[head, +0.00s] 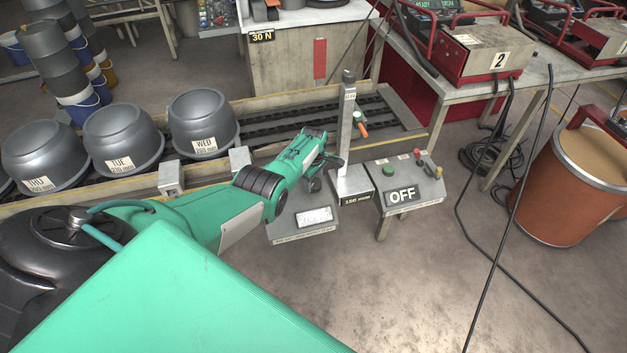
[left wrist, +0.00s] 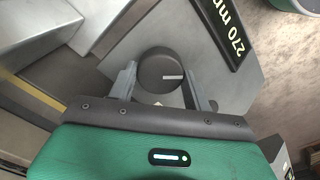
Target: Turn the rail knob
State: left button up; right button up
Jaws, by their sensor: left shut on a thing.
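The rail knob (left wrist: 158,66) is a round dark grey dial with a short white mark, set on a light grey plate in the left wrist view. The mark points to the right in that view. My left gripper (left wrist: 162,86) has one finger on each side of the knob and is shut on it. In the head view my left gripper (head: 325,166) reaches down beside the grey upright post, and the knob is largely hidden there. My right gripper is in neither view.
A black "270 mm" label (left wrist: 222,28) lies beside the knob. An "OFF" box (head: 403,194) with buttons stands right of the post (head: 347,115). Grey tubs (head: 203,120) line the conveyor at left.

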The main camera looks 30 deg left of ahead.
aim_at(313, 182)
pick_arm(q)
jog(key=shift+w, duration=0.1)
dwell(0.4)
jog(key=o, duration=1)
jog(key=shift+r, duration=0.1)
jog(key=shift+r, duration=0.25)
notch_tip(313, 182, up, 4)
jog(key=shift+r+p, duration=0.2)
jog(key=shift+p, duration=0.85)
notch_tip(313, 182, up, 9)
jog(key=shift+f, duration=0.1)
